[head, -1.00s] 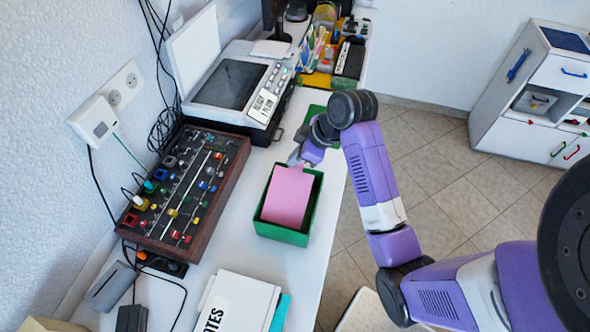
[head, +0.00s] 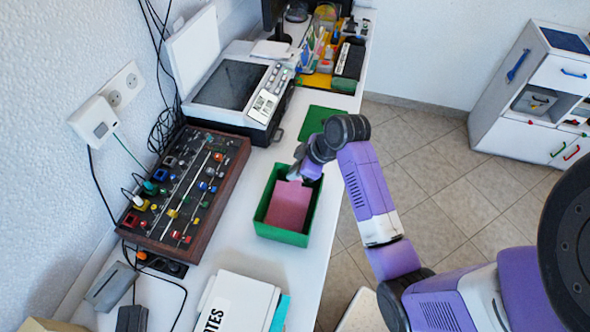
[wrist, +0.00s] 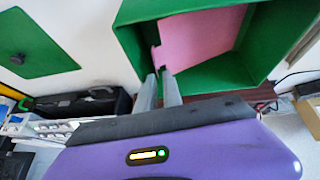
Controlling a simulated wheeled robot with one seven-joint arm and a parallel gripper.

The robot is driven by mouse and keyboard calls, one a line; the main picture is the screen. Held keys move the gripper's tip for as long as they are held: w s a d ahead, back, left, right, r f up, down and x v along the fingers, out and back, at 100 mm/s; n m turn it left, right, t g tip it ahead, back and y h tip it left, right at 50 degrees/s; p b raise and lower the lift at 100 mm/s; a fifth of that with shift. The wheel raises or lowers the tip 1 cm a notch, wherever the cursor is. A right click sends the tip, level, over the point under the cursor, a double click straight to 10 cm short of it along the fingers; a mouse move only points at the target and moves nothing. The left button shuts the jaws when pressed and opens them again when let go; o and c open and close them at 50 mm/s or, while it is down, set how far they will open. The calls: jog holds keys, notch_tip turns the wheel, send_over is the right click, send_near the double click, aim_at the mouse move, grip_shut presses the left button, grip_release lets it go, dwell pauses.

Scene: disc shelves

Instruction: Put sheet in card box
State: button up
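The card box (head: 279,235) is a green open-topped box on the white table; its green walls (wrist: 128,55) fill the top of the wrist view. The pink sheet (head: 288,207) is inside the walls, seemingly tilted; it also shows in the wrist view (wrist: 205,38). My gripper (head: 299,178) is at the box's far end, pointing down to the sheet's upper edge. In the wrist view its two grey fingertips (wrist: 161,73) are close together at a narrow tab of the sheet and appear to pinch it. The sheet's lower edge is not clearly visible.
A printer-like device (head: 240,92) stands at the back. The floor is right of the table edge.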

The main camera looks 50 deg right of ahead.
jog(key=v, duration=1.2)
jog(key=s+a+f+m+t+h, duration=0.15)
jog(key=a+f, duration=0.25)
jog(key=a, duration=0.4)
jog(key=s+a+f+m+t+h, duration=0.1)
jog(key=s+a+f+m+t, duration=0.15)
jog(key=a, duration=0.55)
jog(key=s+a+r+t, duration=0.2)
jog(key=s+a+r, duration=0.1)
jog(key=s+r, duration=0.3)
jog(key=s+a+r+t+y, duration=0.1)
jog(key=s+a+r+t, duration=0.2)
jog(key=s+r, duration=0.3)
jog(key=s, duration=0.3)
jog(key=shift+s+b, duration=0.35)
jog(key=shift+a, duration=0.1)
